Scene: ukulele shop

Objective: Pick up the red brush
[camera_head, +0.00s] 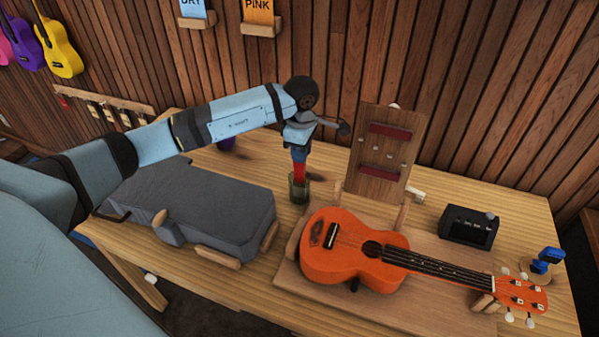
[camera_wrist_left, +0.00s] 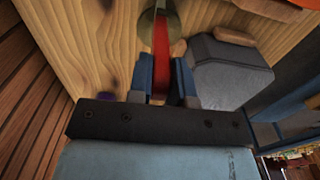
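The red brush (camera_head: 300,172) stands upright in a small dark glass jar (camera_head: 300,188) on the wooden workbench, between the grey case and the ukulele. My left gripper (camera_head: 299,155) points down from above the jar, with its blue fingers at the brush's upper part. In the left wrist view the red brush (camera_wrist_left: 162,45) runs between the two fingers of my left gripper (camera_wrist_left: 163,72), which are close together on either side of it and look shut on it. The brush's lower end is inside the jar (camera_wrist_left: 155,14). My right gripper is not in view.
A grey case (camera_head: 205,200) lies left of the jar, below my left arm. An orange ukulele (camera_head: 345,262) rests on a board to the front right. An upright wooden board (camera_head: 382,157) stands behind it. A black box (camera_head: 468,227) and blue clip (camera_head: 546,260) sit farther right.

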